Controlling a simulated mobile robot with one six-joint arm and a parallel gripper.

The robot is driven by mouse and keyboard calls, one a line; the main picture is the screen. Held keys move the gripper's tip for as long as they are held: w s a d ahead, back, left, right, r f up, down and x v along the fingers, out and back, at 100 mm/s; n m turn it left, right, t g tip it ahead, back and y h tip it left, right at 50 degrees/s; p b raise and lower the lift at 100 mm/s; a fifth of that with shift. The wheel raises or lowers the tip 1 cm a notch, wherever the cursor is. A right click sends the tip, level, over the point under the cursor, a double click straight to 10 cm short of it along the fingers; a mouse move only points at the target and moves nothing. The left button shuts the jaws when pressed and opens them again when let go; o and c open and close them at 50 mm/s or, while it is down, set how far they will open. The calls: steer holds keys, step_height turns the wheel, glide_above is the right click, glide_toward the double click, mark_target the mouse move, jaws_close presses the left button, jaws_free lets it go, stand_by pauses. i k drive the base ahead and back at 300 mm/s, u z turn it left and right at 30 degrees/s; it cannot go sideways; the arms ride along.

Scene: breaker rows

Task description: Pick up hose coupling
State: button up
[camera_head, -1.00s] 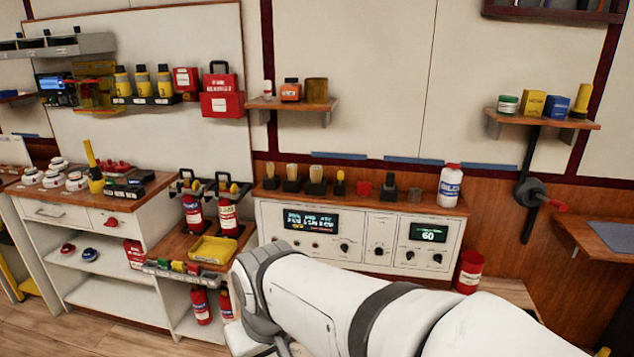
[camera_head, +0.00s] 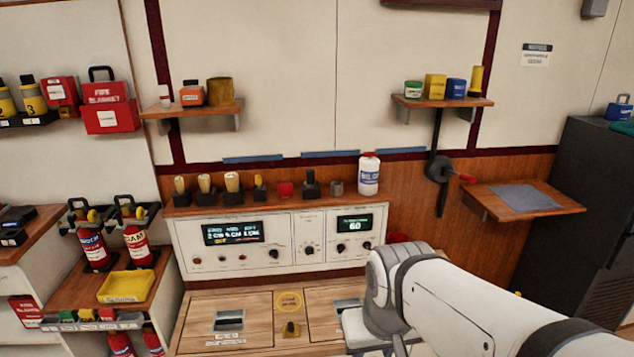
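I cannot tell for sure which thing is the hose coupling. A small grey metal cylinder (camera_head: 336,187) stands on the ledge above the control panel, between a black knobbed piece and a white bottle. A small brass-coloured piece (camera_head: 291,329) sits on the wooden counter below the panel, under a round yellow label. A larger brass cylinder (camera_head: 220,92) stands on the left wall shelf. My arm reaches in from the lower right, and its visible end is over the right part of the counter. My gripper cannot be made out; it is hidden or below the frame.
The control panel (camera_head: 270,242) stands behind the counter. Several handled pieces and a white bottle (camera_head: 369,175) line its ledge. A yellow tray (camera_head: 126,287) and fire extinguishers are at the left. A side shelf (camera_head: 478,205) and a dark cabinet (camera_head: 590,215) are at the right.

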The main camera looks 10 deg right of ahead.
mark_target(310, 182)
steer(key=u, duration=0.05)
steer(key=i, duration=1)
steer(key=z, duration=0.1)
